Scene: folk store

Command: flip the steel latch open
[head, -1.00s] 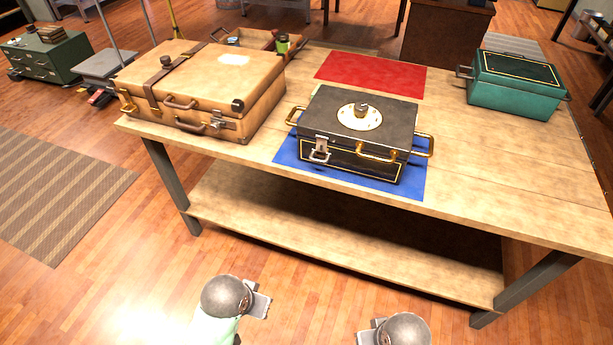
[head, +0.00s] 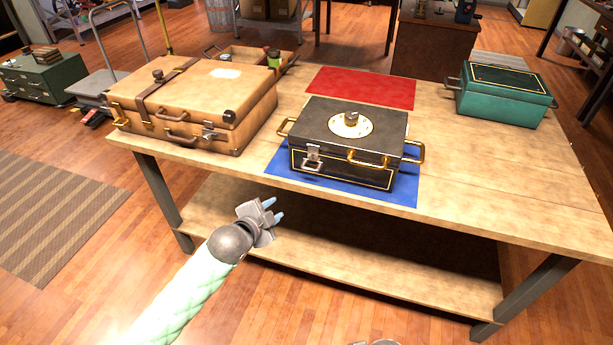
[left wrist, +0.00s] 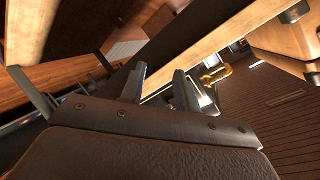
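The steel latch (head: 312,157) is on the front left of a black box (head: 383,177) with gold trim, brass handles and a round white plate with a knob on its lid. The box stands on a blue mat (head: 402,193) on the wooden table. My left gripper (head: 272,210) is in front of the table, below its top and to the lower left of the latch, touching nothing. Its two fingers stand apart with nothing between them, as the left wrist view (left wrist: 159,85) also shows. Only a bit of my right arm shows at the bottom edge, and its fingers are out of frame.
A tan suitcase (head: 200,92) with a leather strap stands left of the box. A red mat (head: 362,87) lies empty behind the box. A green box (head: 502,108) stands at the right. The table's front edge (head: 350,212) and lower shelf (head: 390,262) are near my left gripper.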

